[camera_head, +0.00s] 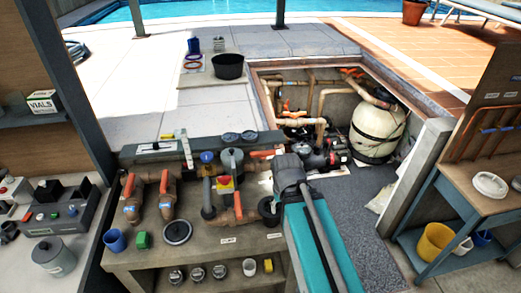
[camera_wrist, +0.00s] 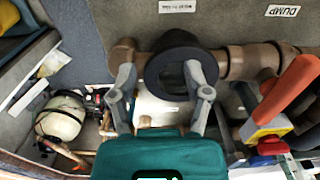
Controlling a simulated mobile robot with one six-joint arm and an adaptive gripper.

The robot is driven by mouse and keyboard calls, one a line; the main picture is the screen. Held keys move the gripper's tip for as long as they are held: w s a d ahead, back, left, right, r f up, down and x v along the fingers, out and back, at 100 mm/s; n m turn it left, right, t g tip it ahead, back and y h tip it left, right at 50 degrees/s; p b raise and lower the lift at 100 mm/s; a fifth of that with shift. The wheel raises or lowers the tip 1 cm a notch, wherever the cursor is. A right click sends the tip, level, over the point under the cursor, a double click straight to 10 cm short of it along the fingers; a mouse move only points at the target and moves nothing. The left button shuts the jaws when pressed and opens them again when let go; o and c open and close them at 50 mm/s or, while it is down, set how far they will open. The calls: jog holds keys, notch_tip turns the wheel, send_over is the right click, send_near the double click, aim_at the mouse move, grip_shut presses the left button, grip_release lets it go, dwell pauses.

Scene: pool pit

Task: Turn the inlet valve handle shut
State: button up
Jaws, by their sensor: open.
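Several valves with orange handles sit on the pipework of the bench; I cannot tell which one is the inlet valve. One orange handle (camera_head: 238,206) stands up near the middle, behind the DUMP label (camera_wrist: 282,11); it also shows in the wrist view (camera_wrist: 290,88). Two more orange handles, one (camera_head: 129,184) and another (camera_head: 164,181), stand upright at the left. A further orange handle (camera_head: 262,154) lies flat at the back. My gripper (camera_wrist: 166,88) is open and empty, with its fingers on either side of a dark round fitting (camera_wrist: 180,52) in view; contact cannot be judged.
A yellow and red block (camera_head: 225,182) is beside the middle handle. The pit with a beige tank (camera_head: 377,128) lies behind. Grey floor (camera_head: 375,235) is clear at right.

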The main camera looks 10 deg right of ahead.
dwell(0.4)
jog(key=shift+w+r, duration=0.25)
jog(key=shift+w, duration=0.1)
jog(key=shift+w+a+r+n+p, duration=0.3)
jog(key=shift+w+a+n+p, duration=0.15)
jog(key=shift+w, duration=0.1)
jog(key=shift+w+a+r+n+p, duration=0.3)
jog(key=shift+w+n+p, duration=0.1)
jog(key=shift+w, duration=0.15)
jog(key=w+r+n+p, duration=0.4)
jog(key=w+n, duration=0.1)
jog(key=w, duration=0.4)
notch_tip(320, 180, up, 8)
jog(key=n+p, duration=0.8)
jog(key=n, duration=0.3)
send_over(264, 152)
jog(key=shift+w+d+r, duration=0.1)
jog(key=shift+w+r, duration=0.05)
notch_tip(264, 152, down, 14)
jog(key=b, duration=1.3)
jog(key=shift+r, duration=0.1)
